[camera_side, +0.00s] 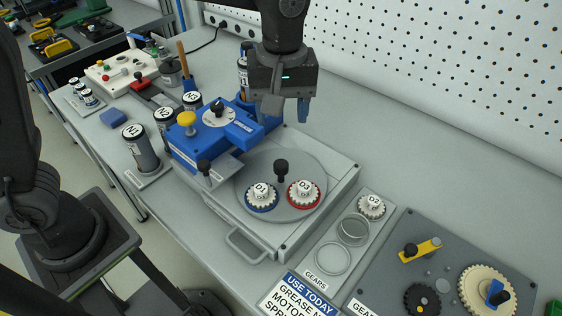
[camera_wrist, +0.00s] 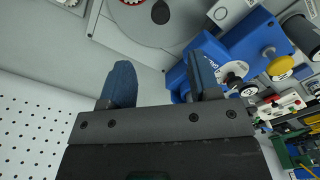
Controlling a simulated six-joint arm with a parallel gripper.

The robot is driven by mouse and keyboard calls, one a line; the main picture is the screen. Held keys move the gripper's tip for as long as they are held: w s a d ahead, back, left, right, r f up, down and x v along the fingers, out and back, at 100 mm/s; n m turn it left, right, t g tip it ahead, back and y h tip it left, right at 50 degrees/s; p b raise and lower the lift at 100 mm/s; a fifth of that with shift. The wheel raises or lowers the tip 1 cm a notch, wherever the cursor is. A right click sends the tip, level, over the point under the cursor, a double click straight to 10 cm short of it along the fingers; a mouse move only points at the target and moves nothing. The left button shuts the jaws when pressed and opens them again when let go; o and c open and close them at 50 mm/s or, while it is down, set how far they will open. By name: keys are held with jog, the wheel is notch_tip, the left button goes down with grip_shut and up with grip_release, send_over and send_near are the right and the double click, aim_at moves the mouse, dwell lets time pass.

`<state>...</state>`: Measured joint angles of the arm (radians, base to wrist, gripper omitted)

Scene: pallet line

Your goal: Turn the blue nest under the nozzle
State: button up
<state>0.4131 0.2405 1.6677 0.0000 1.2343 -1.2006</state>
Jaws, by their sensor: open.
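The round grey turntable (camera_side: 238,187) sits on a light grey base plate and carries a black knob (camera_side: 281,168) standing up near its middle. The blue nest (camera_side: 262,208) holds the gear marked D1 at the turntable's front left. The red nest (camera_side: 318,203) holds the gear marked D3 to its right. The blue press unit (camera_side: 208,150) with the nozzle side reaches over the turntable's left back; the nozzle itself is hidden. My gripper (camera_side: 288,112) is open and empty above the back of the turntable. In the wrist view my gripper (camera_wrist: 162,85) has nothing between its blue fingers.
A gear marked D2 (camera_side: 371,205) lies on the gears tray to the right, beside empty rings. Canisters, one marked N1 (camera_side: 140,150), stand at the left. A dark gear plate (camera_side: 450,275) fills the front right. A perforated wall (camera_side: 440,70) rises behind; bench behind the turntable is clear.

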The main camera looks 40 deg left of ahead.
aim_at(281, 163)
notch_tip(281, 163, down, 13)
jog(key=shift+f, duration=0.1)
dwell(0.3)
jog(key=shift+c, duration=0.4)
grip_shut()
